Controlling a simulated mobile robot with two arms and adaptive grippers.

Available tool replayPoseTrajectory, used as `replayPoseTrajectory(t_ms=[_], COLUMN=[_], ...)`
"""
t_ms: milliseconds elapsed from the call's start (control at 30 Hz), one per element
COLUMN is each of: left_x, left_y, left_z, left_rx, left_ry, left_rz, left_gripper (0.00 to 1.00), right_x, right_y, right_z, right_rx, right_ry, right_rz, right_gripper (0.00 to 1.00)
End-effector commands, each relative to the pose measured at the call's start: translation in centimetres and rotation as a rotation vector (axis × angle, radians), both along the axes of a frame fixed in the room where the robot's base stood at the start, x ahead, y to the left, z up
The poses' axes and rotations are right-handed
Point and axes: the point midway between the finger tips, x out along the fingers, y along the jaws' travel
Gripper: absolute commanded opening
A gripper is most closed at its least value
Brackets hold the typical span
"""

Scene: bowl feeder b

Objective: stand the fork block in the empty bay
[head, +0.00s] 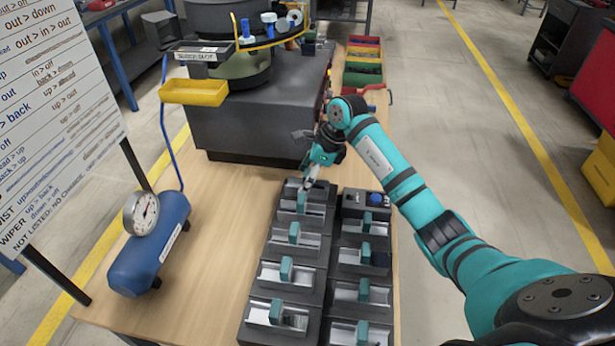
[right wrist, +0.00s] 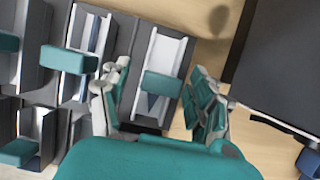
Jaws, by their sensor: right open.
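Two columns of dark bays stand on the wooden table, several with an upright teal block (head: 294,232) across a pale metal channel. I cannot tell which block is the fork block, and no bay shows clearly as empty. My right gripper (head: 310,180) is at the far end of the left column, just above it, pointing down. In the right wrist view its fingers (right wrist: 157,88) are open and apart, with a teal block (right wrist: 161,84) and its pale channel showing between them. The fingers appear not to grip it. My left gripper is not in view.
A dark feeder base (head: 255,115) with a yellow bin (head: 194,92) stands behind the bays. A blue tank with a gauge (head: 148,245) is at the left. A box with a blue knob (head: 375,199) heads the right column. Bare table (head: 225,215) lies left of the bays.

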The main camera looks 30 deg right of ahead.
Motion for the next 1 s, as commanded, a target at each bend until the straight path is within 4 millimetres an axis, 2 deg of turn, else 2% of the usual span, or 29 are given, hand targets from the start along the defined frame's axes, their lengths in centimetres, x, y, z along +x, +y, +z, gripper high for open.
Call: replayPoseTrajectory(t_ms=[167, 400, 533, 700, 1000], left_x=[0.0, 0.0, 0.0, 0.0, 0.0], left_y=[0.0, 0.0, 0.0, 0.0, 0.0], left_z=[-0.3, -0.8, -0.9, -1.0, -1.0], left_rx=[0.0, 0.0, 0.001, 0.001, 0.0], left_ry=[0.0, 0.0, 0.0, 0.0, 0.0], left_rz=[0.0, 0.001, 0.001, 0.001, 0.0], left_gripper=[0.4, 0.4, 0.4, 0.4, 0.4], right_x=[-0.6, -1.8, -2.3, -2.6, -2.7], right_y=[-1.1, -2.7, -3.2, -3.6, -3.7], right_z=[2.7, 7.5, 9.4, 10.7, 11.0], right_rx=[-0.005, -0.004, -0.003, -0.002, -0.002], right_ry=[-0.005, -0.005, -0.004, -0.001, -0.001], right_rz=[-0.001, -0.002, -0.001, -0.001, -0.001], right_gripper=[0.61, 0.61, 0.61, 0.61, 0.61])
